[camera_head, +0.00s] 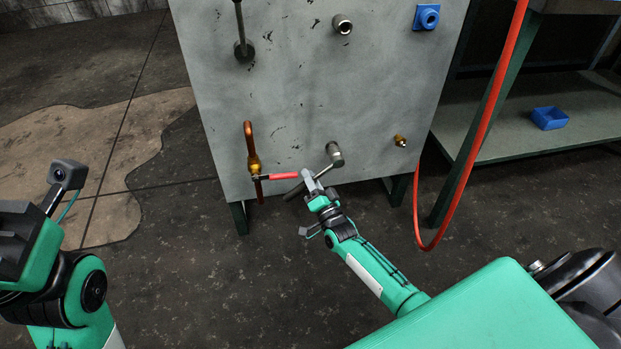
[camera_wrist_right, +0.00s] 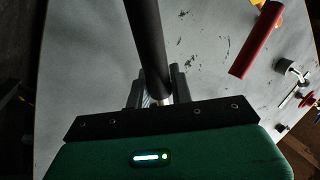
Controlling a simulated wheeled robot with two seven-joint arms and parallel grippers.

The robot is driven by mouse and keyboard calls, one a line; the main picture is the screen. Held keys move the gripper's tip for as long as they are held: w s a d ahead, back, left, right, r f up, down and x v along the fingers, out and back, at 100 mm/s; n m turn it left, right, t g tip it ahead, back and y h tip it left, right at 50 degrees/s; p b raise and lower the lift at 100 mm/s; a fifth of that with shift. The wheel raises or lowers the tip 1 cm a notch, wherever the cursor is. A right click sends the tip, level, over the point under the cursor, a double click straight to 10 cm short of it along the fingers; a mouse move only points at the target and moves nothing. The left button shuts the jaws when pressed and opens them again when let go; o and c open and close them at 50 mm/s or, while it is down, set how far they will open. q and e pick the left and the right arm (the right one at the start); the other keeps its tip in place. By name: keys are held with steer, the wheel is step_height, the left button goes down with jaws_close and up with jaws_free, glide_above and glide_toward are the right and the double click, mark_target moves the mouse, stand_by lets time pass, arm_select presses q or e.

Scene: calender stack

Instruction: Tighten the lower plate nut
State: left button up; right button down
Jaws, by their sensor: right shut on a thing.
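The lower plate nut (camera_head: 334,150) is a grey steel fitting low in the middle of the upright plate (camera_head: 290,80). A dark bar (camera_head: 292,192) slants from near this nut down to the left; the join is partly hidden by my right gripper. My right gripper (camera_head: 308,178) is shut on the bar, in front of the plate's lower part. In the right wrist view the bar (camera_wrist_right: 146,40) runs down between the fingers (camera_wrist_right: 154,88). Only part of my left arm shows at the left edge, and its fingers are not visible.
A red-handled valve (camera_head: 280,176) on a copper pipe (camera_head: 249,135) is close left of my right gripper. A brass fitting (camera_head: 400,141) is to the right. A red hose (camera_head: 490,110) hangs beside the plate. A shelf with a blue bin (camera_head: 549,118) stands right.

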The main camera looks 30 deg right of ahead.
stand_by(0.3)
steer(key=shift+s+r, duration=0.1)
steer(key=shift+s, duration=0.05)
steer(key=shift+s+p, duration=0.2)
steer(key=shift+p, duration=0.1)
steer(key=shift+a, duration=0.1)
stand_by(0.7)
steer(key=shift+s+a+p, duration=0.1)
steer(key=shift+s+p, duration=0.3)
steer(key=shift+p, duration=0.1)
stand_by(1.0)
steer(key=s+p, duration=0.1)
steer(key=s, duration=0.1)
steer(key=shift+s+a+p, duration=0.35)
steer(key=shift+s, duration=0.05)
